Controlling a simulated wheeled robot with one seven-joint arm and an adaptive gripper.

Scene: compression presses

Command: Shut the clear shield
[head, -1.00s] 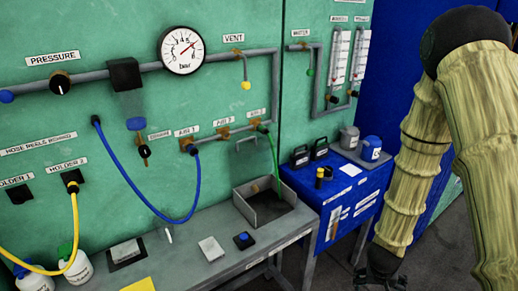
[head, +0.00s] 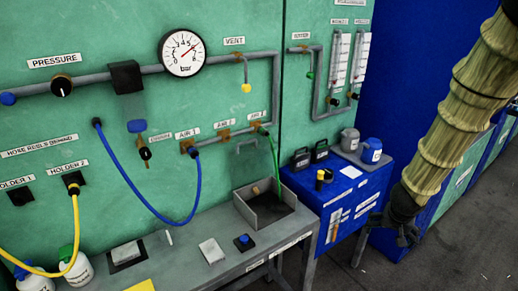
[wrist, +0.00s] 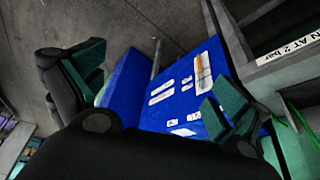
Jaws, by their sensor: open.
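My gripper (head: 408,235) is at the right, in front of the blue cabinet's right side and far from the panel. In the wrist view my gripper (wrist: 160,88) has its two fingers wide apart with nothing between them. The panel is not seen in the wrist view.
A grey bench (head: 190,262) runs below the green wall and holds an open metal tray (head: 246,214). A blue cabinet (head: 345,215) with cans on top stands at its right. A blue hose (head: 130,186) loops across the wall. The floor at right is clear.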

